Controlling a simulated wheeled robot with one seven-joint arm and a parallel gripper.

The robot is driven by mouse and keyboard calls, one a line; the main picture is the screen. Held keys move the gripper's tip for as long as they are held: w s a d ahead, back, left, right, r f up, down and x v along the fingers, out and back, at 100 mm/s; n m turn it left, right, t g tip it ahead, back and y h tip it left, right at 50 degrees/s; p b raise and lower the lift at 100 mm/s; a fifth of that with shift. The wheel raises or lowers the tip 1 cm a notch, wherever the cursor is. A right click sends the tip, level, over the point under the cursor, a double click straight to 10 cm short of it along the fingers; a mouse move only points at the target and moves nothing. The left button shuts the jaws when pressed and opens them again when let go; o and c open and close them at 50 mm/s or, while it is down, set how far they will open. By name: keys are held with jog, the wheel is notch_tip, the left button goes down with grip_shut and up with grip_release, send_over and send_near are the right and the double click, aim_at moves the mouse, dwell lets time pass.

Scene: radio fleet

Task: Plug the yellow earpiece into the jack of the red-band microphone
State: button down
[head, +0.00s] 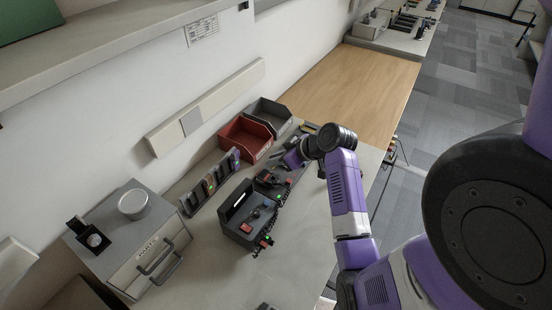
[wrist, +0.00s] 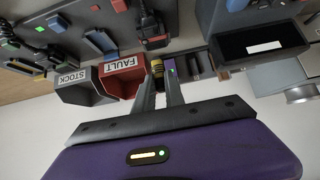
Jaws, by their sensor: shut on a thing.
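My gripper (wrist: 164,84) is shut on a small black piece with yellow bands (wrist: 157,68), which I take to be the yellow earpiece. It shows at the fingertips, partly hidden by the fingers. In the head view my gripper (head: 291,160) is over the bench, just beyond a dark stand with red parts (head: 270,180); the held piece cannot be made out there. Small red parts (wrist: 120,5) also show at the top of the wrist view.
A red FAULT bin (head: 234,144) and a grey STOCK bin (head: 262,125) stand by the wall. A slotted rack (head: 200,197) and a dark grey open box (head: 238,235) are nearer. A drawer cabinet (head: 130,262) stands at left. The wooden bench top (head: 360,85) beyond is clear.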

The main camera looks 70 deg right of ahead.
jog(key=shift+f+b, duration=1.45)
jog(key=shift+f, duration=0.9)
jog(key=shift+p, duration=0.4)
jog(key=shift+f+b, duration=0.4)
jog(key=shift+f, duration=0.3)
dwell(1.0)
jog(key=c, duration=1.3)
grip_release()
jog(key=shift+s+r, duration=0.1)
jog(key=shift+b+v, duration=0.4)
jog(key=shift+v, duration=3.45)
